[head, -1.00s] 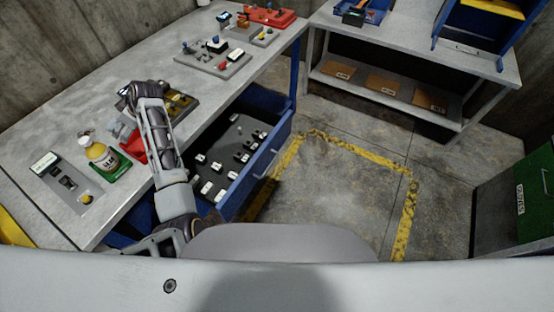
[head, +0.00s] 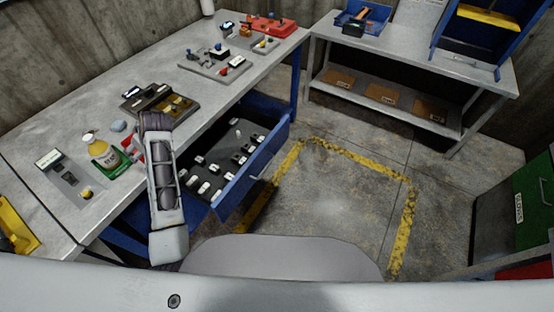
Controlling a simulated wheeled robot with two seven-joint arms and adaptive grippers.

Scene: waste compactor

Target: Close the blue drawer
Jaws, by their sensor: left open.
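The blue drawer (head: 242,183) under the long grey workbench is pulled out. Its blue front faces the floor on the right, and its dark insert holds several small black and white pieces. My left arm reaches up from the bottom, over the left end of the drawer and the bench edge. My left gripper (head: 154,123) is at the far end of this arm, near the bench edge and left of the drawer front. It is open, but its fingers are mostly hidden by the arm. No contact with the drawer shows. My right gripper is not in view.
On the workbench (head: 60,115) stand a yellow bottle (head: 103,150) on a green base, switch panels (head: 160,102) and a red case (head: 270,25). A second table (head: 415,55) stands at the back. The floor inside the yellow markings (head: 330,200) is clear.

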